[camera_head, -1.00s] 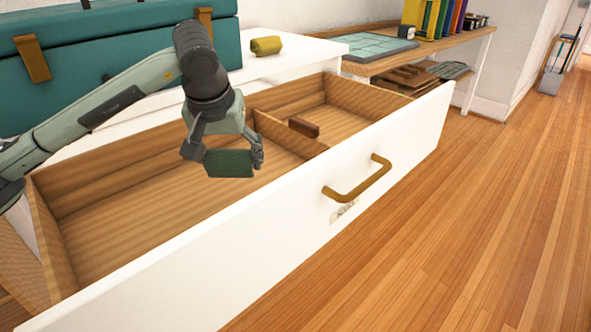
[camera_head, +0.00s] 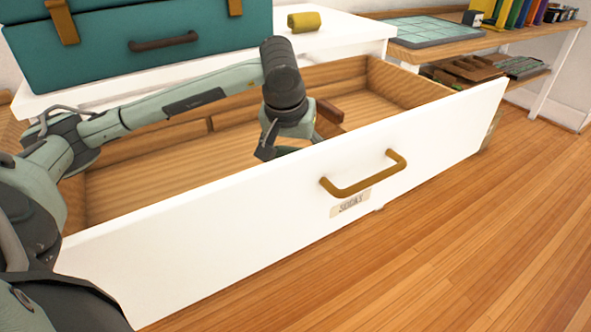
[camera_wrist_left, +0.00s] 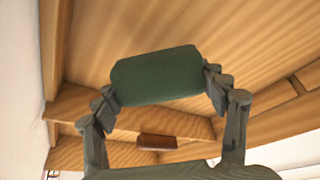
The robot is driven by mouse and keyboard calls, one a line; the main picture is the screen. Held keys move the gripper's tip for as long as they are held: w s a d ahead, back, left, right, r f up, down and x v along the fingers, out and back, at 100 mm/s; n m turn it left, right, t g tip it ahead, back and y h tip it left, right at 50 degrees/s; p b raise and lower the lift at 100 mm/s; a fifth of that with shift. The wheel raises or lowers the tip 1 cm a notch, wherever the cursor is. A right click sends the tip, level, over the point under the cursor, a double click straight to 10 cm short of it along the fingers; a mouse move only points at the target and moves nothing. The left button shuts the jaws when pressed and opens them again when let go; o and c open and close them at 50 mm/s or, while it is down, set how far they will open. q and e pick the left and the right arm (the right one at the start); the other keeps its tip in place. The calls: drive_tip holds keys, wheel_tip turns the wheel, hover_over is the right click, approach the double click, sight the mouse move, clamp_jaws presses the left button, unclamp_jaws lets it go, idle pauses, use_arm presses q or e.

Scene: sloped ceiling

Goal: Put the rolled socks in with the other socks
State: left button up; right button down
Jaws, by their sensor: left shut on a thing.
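My left gripper (camera_head: 275,146) reaches down into the open drawer (camera_head: 250,215), its fingertips hidden by the white drawer front in the head view. In the left wrist view the gripper (camera_wrist_left: 162,92) is shut on a dark green roll (camera_wrist_left: 156,73), which looks like the rolled socks. The roll hangs over the wooden drawer floor; I cannot tell whether it touches it. The drawer front has a "SOCKS" label (camera_head: 350,204). A reddish-brown piece (camera_head: 328,117) lies in the drawer right of the gripper; it also shows beyond a wooden divider in the wrist view (camera_wrist_left: 157,142).
A yellow roll (camera_head: 304,21) lies on the white dresser top beside a teal case (camera_head: 140,40). The brass handle (camera_head: 365,180) sticks out from the drawer front. A wooden shelf (camera_head: 450,40) with books stands at the right. The drawer's left part looks bare.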

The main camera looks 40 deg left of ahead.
use_arm(q)
drive_tip(key=shift+f, duration=2)
use_arm(e)
drive_tip(key=shift+r, duration=0.15)
use_arm(q)
drive_tip(key=shift+f, duration=0.1)
drive_tip(key=o, duration=1.1)
use_arm(e)
drive_tip(key=shift+s+r, duration=0.1)
drive_tip(key=shift+r, duration=0.3)
use_arm(q)
drive_tip(key=shift+r, duration=0.2)
drive_tip(key=v, duration=1.2)
use_arm(e)
drive_tip(key=shift+a+x, duration=0.2)
drive_tip(key=shift+x, duration=1.1)
